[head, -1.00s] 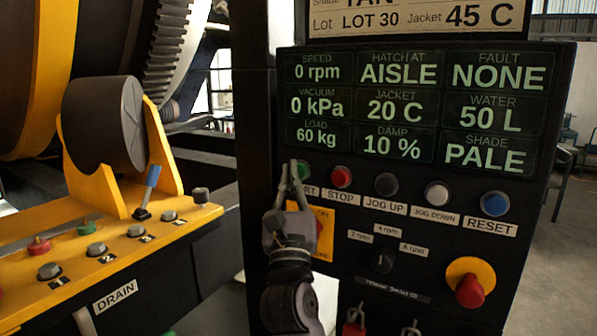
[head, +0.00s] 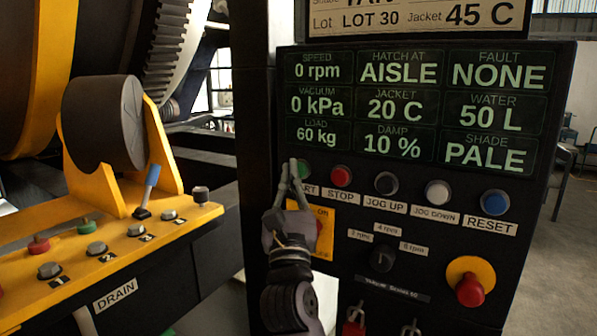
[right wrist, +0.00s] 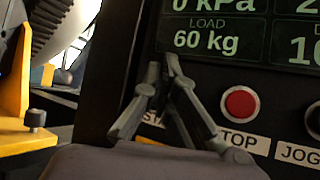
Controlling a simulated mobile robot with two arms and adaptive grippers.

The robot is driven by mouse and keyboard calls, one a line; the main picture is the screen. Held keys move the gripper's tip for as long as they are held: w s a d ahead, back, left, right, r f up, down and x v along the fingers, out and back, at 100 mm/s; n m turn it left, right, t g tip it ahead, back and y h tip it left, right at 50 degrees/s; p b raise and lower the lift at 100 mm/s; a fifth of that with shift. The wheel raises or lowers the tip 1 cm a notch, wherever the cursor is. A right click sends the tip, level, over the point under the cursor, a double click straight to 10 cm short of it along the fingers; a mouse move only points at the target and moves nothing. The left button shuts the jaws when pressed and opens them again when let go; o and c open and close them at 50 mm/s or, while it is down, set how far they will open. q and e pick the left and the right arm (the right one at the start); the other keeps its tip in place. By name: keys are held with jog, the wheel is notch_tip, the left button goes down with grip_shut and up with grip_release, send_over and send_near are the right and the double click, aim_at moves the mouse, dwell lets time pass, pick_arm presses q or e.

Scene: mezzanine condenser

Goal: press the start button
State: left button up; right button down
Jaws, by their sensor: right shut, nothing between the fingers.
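The green start button (head: 304,170) is on the black control panel (head: 450,262), at the left of the button row and below the display. The gripper partly covers it and its START label in the head view. My right gripper (head: 293,170) is shut and empty, with its fingertips in front of the start button's left part. I cannot tell whether they touch it. In the right wrist view the fingertips (right wrist: 163,70) hide the button, and part of the label shows behind them. My left gripper is not in view.
To the right are the red stop button (head: 341,177), black jog up, white jog down, blue reset (head: 495,203) and a red emergency knob (head: 470,290). A yellow valve bench (head: 120,255) stands at left. The display reads 0 rpm and fault none.

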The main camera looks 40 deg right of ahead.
jog(key=shift+d, duration=0.1)
jog(key=shift+w+d, duration=0.25)
